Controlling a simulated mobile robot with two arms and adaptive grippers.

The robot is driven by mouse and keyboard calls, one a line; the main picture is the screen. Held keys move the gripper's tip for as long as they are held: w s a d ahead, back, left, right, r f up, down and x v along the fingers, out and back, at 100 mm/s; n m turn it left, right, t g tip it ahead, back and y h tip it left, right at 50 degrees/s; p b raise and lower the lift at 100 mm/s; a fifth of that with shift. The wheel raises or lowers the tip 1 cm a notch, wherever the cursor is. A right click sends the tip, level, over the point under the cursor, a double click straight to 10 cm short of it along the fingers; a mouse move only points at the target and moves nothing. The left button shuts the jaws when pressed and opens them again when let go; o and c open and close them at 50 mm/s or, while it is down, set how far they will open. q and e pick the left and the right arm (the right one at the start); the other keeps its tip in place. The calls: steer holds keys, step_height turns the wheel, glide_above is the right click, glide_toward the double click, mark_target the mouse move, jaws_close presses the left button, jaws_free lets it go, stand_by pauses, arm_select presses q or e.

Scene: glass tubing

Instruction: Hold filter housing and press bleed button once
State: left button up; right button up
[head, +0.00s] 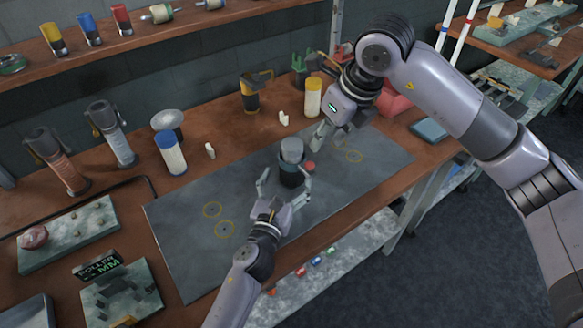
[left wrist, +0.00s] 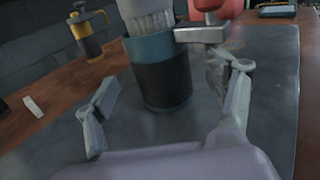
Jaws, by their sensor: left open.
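The filter housing (head: 291,177) is a dark upright cylinder with a pale grey cap, standing on the grey mat. A red bleed button (head: 310,166) sits at its right side. In the left wrist view the housing (left wrist: 162,78) is close, between my open fingers, and the red button (left wrist: 216,8) is above a metal block at upper right. My left gripper (head: 283,190) is open, with a finger on each side of the housing; visible gaps remain in the wrist view. My right gripper (head: 318,138) is above the mat, behind and right of the housing; its finger opening is unclear.
The grey mat (head: 190,250) is mostly clear, with yellow rings marked on it. A blue-capped bottle (head: 172,158), a yellow-capped bottle (head: 313,98) and a black-and-yellow jug (head: 250,95) stand behind. A sample tray (head: 70,236) lies at left.

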mark_target(288, 176)
arm_select(q)
steer(key=shift+x, duration=2.2)
